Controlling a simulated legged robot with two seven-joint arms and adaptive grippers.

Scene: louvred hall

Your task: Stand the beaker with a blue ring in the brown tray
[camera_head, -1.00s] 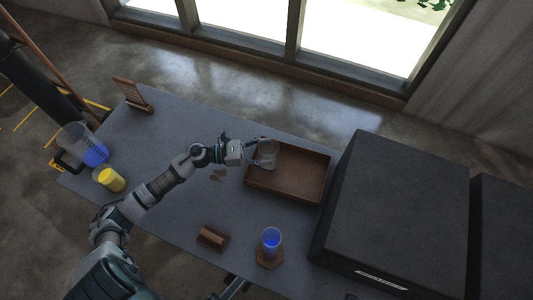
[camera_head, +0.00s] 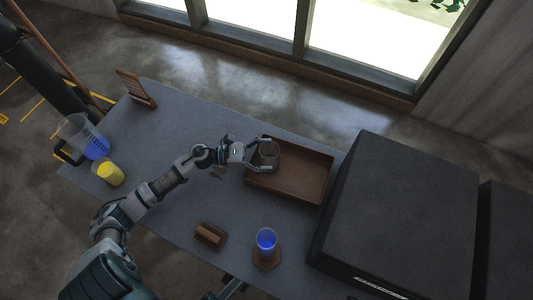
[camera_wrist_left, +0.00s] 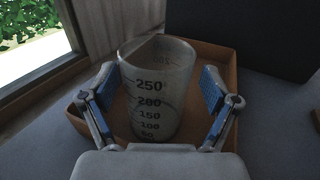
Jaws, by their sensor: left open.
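A clear beaker (camera_head: 269,152) with dark graduation marks stands in the brown tray (camera_head: 312,180), toward its left end. It looks upright. In the left wrist view the beaker (camera_wrist_left: 157,95) fills the middle, its marks facing me; no blue ring can be made out. My left gripper (camera_head: 267,153) is open, with one finger on either side of the beaker. In the wrist view gaps show between the fingers (camera_wrist_left: 160,105) and the glass. A dark part at the head view's bottom edge may be my right gripper (camera_head: 230,287); its jaws cannot be made out.
A glass with blue contents (camera_head: 266,239) stands on a brown coaster at the front. A brown block (camera_head: 210,235) lies left of it. A yellow cup (camera_head: 111,174) and a blue-filled jug (camera_head: 88,140) stand at left. A large black box (camera_head: 400,210) is right of the tray.

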